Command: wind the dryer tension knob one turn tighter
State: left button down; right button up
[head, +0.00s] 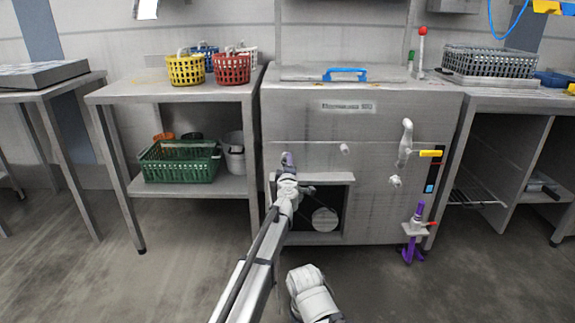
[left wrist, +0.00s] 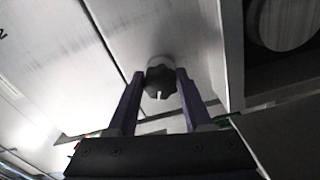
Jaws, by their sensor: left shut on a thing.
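My left gripper (head: 288,160) reaches up to the front of the steel machine (head: 320,120), just left of the top of a dark opening. The left wrist view shows a dark lobed knob (left wrist: 157,80) with a pale pointer mark, on a pale round base against the metal panel. The two purple fingers of my left gripper (left wrist: 160,88) stand on either side of the knob and are shut on it. The mark points toward the gripper's body. In the head view the gripper hides the knob. My right gripper is not in view.
The dark opening (head: 336,197) holds a pale round disc (head: 325,220). A purple fitting with a red lever (head: 414,240) stands at the machine's lower right. A shelf table with baskets (head: 120,92) is at the left. Floor in front is clear.

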pick_arm(q)
jog(key=shift+m, duration=0.3)
dwell(0.4)
jog(key=shift+c, duration=1.6)
grip_release()
jog(key=shift+s, duration=0.1)
jog(key=s, duration=0.7)
jog(key=shift+s, duration=0.35)
